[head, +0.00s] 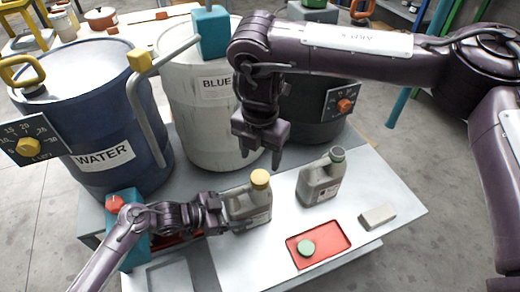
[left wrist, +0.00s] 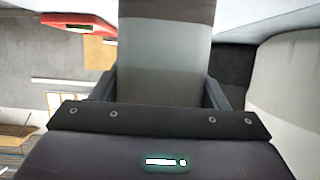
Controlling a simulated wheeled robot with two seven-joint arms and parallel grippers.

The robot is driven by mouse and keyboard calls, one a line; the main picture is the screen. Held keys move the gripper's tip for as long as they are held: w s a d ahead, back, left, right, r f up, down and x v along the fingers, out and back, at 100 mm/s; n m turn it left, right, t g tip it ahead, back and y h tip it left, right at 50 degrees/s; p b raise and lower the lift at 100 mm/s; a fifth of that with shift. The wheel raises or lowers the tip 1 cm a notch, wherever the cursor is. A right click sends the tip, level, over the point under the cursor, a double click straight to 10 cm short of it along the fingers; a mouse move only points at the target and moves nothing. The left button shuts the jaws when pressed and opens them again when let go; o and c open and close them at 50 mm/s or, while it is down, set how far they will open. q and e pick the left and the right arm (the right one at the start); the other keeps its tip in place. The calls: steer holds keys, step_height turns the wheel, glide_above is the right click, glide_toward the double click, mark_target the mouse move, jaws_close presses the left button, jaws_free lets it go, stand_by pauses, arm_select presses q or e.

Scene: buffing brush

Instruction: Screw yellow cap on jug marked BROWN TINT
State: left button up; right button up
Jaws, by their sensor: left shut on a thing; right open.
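A grey jug (head: 250,208) stands upright on the table with a yellow cap (head: 260,178) at its mouth; I cannot tell how tightly it sits. My left gripper (head: 226,212) is shut on this jug from the left side. In the left wrist view the grey jug body (left wrist: 163,60) fills the space between its fingers. A second grey jug (head: 320,182) stands to the right, its mouth showing a grey-green rim. Labels on both jugs are too small to read. My right gripper (head: 259,160) is open and empty, pointing down above and behind the yellow cap.
A red tray (head: 328,240) with a green cap (head: 306,248) lies at the front right, beside a pale block (head: 378,215). Behind stand a blue WATER barrel (head: 95,120), a white barrel marked BLUE (head: 190,120) and a dark barrel (head: 312,130). Another red surface lies under my left wrist.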

mark_target(260, 177)
steer(key=n, duration=0.6)
steer(key=shift+r+n, duration=0.25)
steer(key=shift+n, duration=0.15)
steer(key=n, duration=0.3)
steer(key=shift+r+n, duration=0.1)
steer(key=shift+n, duration=0.3)
steer(key=n, duration=0.4)
steer(key=shift+r, duration=0.15)
steer(key=shift+f, duration=4)
steer(key=shift+c, duration=0.3)
